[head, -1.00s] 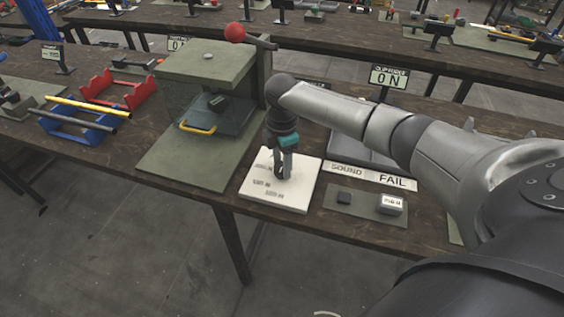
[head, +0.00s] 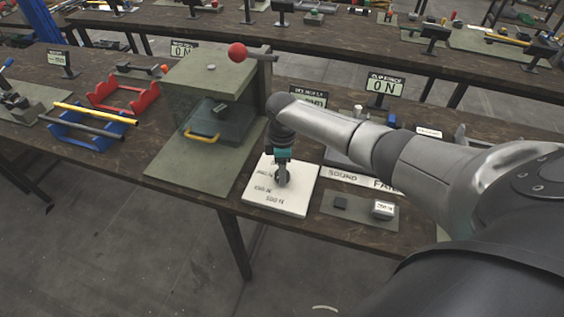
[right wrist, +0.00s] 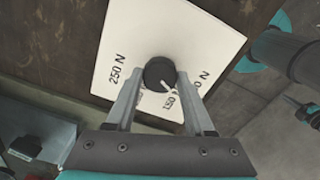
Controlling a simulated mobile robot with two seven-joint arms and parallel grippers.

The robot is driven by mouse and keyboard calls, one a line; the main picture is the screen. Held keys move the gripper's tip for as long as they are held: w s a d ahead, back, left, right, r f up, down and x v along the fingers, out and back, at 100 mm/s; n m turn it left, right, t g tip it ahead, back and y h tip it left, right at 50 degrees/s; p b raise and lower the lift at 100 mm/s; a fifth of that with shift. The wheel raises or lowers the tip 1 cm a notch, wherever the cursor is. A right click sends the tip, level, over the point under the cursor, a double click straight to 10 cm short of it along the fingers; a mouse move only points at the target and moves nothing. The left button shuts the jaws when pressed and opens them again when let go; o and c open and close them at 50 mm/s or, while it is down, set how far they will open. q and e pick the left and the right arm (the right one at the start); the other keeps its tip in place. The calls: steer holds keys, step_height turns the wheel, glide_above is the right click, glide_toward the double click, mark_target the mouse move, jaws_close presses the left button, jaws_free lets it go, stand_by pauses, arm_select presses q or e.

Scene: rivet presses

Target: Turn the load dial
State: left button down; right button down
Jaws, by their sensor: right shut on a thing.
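The load dial (right wrist: 160,73) is a round black knob with a white pointer line, on a white plate (right wrist: 112,30) printed with force labels. In the right wrist view the pointer faces lower right, toward the label reading "150". "250 N" stands at the left of the knob. In the head view the plate (head: 300,206) lies at the table's front, and my gripper hides most of the dial. My right gripper (head: 281,184) points down with its fingers shut on the dial; its fingertips also show in the right wrist view (right wrist: 160,78).
A green press (head: 200,150) with a clear guard, yellow handle and red ball lever (head: 237,51) stands left of the plate. A small mat (head: 350,218) with two blocks lies at the right. Behind are a "SOUND / FAIL" strip (head: 350,177) and a force display (head: 384,85).

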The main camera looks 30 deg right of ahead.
steer(key=m+p, duration=0.2)
steer(key=m, duration=0.1)
steer(key=shift+a+r+m+p, duration=0.1)
steer(key=shift+r+m+p, duration=0.05)
steer(key=shift+m+p, duration=0.25)
steer(key=m+p, duration=0.2)
steer(key=m, duration=0.1)
steer(key=shift+m, duration=0.3)
steer(key=m+p, duration=0.1)
steer(key=m, duration=0.2)
steer(key=shift+m, duration=0.3)
steer(key=shift+m+p, duration=0.7)
steer(key=shift+m, duration=1.1)
steer(key=shift+c, duration=1.4)
jaws_free()
